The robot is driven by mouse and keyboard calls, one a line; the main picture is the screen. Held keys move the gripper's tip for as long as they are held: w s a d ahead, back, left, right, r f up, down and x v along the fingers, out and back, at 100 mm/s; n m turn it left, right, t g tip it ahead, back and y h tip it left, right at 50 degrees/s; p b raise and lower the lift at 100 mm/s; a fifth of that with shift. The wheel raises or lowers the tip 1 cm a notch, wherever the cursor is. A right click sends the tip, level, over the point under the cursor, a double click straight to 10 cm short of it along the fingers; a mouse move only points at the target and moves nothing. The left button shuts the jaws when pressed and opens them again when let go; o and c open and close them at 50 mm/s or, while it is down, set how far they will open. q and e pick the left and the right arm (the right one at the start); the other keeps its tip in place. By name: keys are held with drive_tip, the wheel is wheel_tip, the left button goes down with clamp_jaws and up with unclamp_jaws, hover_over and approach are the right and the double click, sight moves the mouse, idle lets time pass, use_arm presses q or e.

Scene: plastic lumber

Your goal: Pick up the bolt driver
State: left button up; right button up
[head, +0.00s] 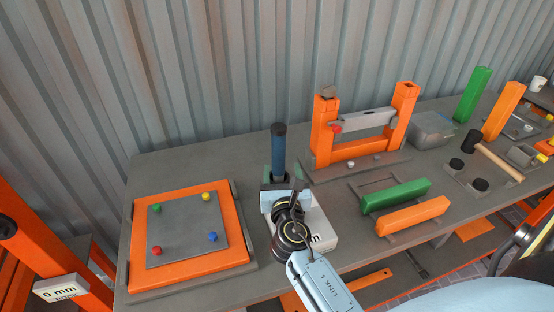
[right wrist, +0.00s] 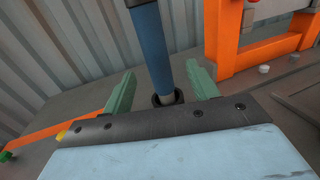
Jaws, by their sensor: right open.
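The bolt driver (head: 279,153) stands upright on the bench, with a dark top cap and a blue body. Its lower end sits in a dark round holder (right wrist: 180,97), seen in the right wrist view. My right gripper (head: 279,183) is open around the lower part of the driver. In the right wrist view its two green fingers (right wrist: 160,92) stand on either side of the blue shaft (right wrist: 152,45), with gaps showing. The driver's foot is partly hidden by my right gripper and arm in the head view. My left gripper is not in view.
An orange-framed grey panel (head: 187,230) with coloured bolts lies left of the driver. An orange upright frame (head: 324,130) stands to the right. Green (head: 396,195) and orange bars (head: 413,216) lie farther right, near a mallet (head: 497,160). A corrugated wall (head: 180,70) is behind.

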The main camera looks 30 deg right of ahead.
sight(279, 158)
drive_tip(key=shift+w+d, duration=0.35)
drive_tip(key=shift+w, duration=0.3)
drive_tip(key=shift+w+d, duration=0.15)
drive_tip(key=shift+w, duration=0.15)
drive_tip(key=shift+x, duration=1.15)
drive_tip(key=x, duration=0.2)
drive_tip(key=shift+w, duration=0.65)
drive_tip(key=shift+d+r, duration=0.1)
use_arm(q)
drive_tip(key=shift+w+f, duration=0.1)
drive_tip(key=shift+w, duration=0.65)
use_arm(e)
clamp_jaws()
